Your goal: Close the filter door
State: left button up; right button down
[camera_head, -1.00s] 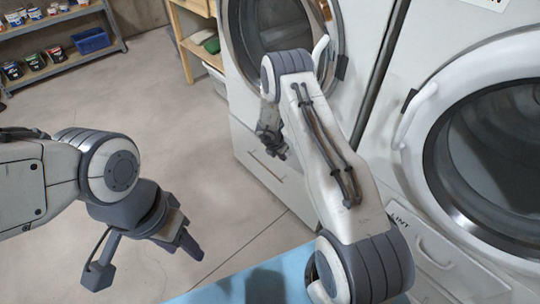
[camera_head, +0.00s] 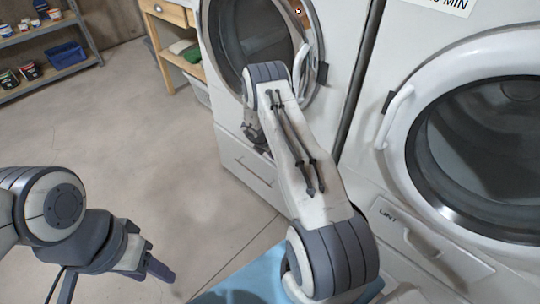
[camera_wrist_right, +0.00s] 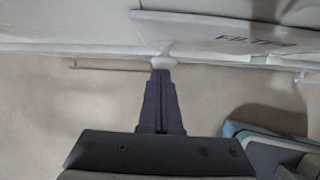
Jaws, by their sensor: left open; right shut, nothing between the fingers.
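The filter door (camera_wrist_right: 215,32), a pale panel marked FILTER, shows at the upper right of the right wrist view. A white rounded knob (camera_wrist_right: 163,60) sits at a pale edge just below it; I cannot tell how far the door stands open. My right gripper (camera_wrist_right: 162,74) is shut and empty, its fingertips at the knob, touching or very close. In the head view my right gripper (camera_head: 254,136) is partly hidden by its arm, low before the left machine (camera_head: 235,150). My left gripper (camera_head: 160,268) is open and empty over the floor, far from the door.
A second white machine (camera_head: 355,165) with a round door and a LINT flap (camera_head: 410,230) stands at the right. A wooden shelf (camera_head: 170,45) and a metal rack with a blue bin (camera_head: 66,54) stand at the back. The concrete floor (camera_head: 150,140) at the left is clear.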

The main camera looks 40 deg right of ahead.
jog(key=shift+a, duration=0.1)
jog(key=s+a+r+p, duration=0.1)
jog(key=a+r, duration=0.6)
jog(key=r, duration=0.2)
jog(key=shift+s+a+r, duration=0.15)
jog(key=shift+s+a, duration=0.1)
jog(key=shift+s, duration=0.1)
